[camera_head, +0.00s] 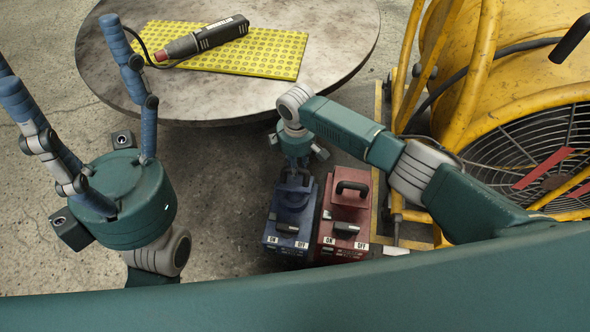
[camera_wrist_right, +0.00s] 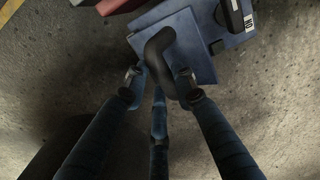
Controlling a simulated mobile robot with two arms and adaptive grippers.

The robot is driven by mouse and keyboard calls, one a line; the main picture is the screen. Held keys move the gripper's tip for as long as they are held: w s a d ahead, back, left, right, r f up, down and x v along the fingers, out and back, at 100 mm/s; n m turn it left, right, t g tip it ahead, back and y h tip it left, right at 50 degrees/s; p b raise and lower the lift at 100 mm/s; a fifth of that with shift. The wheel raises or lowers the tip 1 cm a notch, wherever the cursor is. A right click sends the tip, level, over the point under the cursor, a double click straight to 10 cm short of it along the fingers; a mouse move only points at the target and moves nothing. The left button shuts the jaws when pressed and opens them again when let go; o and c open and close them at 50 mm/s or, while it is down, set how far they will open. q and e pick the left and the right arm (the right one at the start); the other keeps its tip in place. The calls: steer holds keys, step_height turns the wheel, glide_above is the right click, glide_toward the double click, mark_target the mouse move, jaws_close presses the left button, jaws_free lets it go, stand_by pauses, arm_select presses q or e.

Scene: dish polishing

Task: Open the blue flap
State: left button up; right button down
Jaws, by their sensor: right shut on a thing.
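The blue box (camera_head: 286,239) stands on the floor below the round table, with an ON/OFF switch panel on its near side. Its blue flap (camera_wrist_right: 197,45) carries a curved black handle (camera_wrist_right: 158,45). My right gripper (camera_head: 296,177) reaches down over the top of the blue box. In the right wrist view its fingers (camera_wrist_right: 158,78) are shut around the black handle. The flap's edge shows against the box, but I cannot tell how far it is raised. My left gripper (camera_head: 65,85) is open and empty at the left, fingers spread and pointing up.
A similar red box (camera_head: 343,213) with a black handle stands close on the right of the blue one. A yellow fan (camera_head: 530,140) fills the right. The round table (camera_head: 335,45) holds a yellow mat (camera_head: 270,60) and a corded tool (camera_head: 205,37). Floor left of the boxes is clear.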

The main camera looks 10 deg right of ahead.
steer(key=shift+w+d+f, duration=0.25)
steer(key=shift+w+d, duration=0.1)
steer(key=shift+f, duration=0.1)
steer(key=c, duration=1.8)
jaws_free()
steer(key=o, duration=0.4)
steer(key=shift+w+f, duration=0.1)
steer(key=shift+f, duration=0.05)
steer(key=shift+c, duration=0.2)
step_height(320, 180, up, 12)
steer(key=shift+a+r, duration=0.15)
steer(key=shift+r, duration=0.05)
